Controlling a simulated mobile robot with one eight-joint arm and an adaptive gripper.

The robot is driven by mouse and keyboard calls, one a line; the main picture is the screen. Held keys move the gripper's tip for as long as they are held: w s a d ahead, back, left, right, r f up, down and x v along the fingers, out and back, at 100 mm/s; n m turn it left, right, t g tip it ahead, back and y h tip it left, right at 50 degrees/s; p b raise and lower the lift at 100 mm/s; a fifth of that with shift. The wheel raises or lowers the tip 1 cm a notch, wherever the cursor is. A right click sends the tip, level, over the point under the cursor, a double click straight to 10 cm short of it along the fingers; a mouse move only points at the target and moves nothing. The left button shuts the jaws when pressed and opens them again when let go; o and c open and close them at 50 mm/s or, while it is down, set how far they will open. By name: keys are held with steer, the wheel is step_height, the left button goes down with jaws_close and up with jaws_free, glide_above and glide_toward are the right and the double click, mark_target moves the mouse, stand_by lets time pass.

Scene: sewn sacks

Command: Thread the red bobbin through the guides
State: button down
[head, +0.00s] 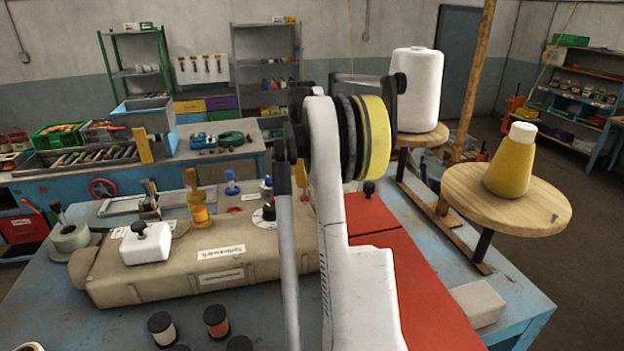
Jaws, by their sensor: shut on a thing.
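Several small dark-ended bobbins stand at the table's front edge. One has reddish-orange thread (216,321), and a pale one (162,329) is to its left. A beige sewing machine body (215,262) lies across the table, with a white block and black knob (146,244) on it. An amber post (197,207) and small blue-topped fittings (232,184) stand behind it; I cannot tell which parts are guides. My white arm fills the middle and hides part of the machine. I cannot make out my gripper or anything held in it.
A red panel (415,295) covers the table's right side, with a pale block (478,303) beside it. A white cone (417,90) and a yellow cone (511,162) stand on round wooden plates (541,208). A wooden post (470,95) rises between them. Behind is a cluttered blue bench (80,186).

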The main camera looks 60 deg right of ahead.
steer(key=shift+w+a, duration=2.35)
steer(key=shift+a, duration=0.45)
steer(key=shift+w+a, duration=2.35)
steer(key=shift+a, duration=0.4)
steer(key=shift+w+a, duration=2.35)
steer(key=shift+a, duration=0.45)
steer(key=shift+f+b, duration=0.55)
steer(key=shift+f, duration=0.05)
steer(key=c, duration=1.3)
jaws_free()
step_height(320, 180, up, 12)
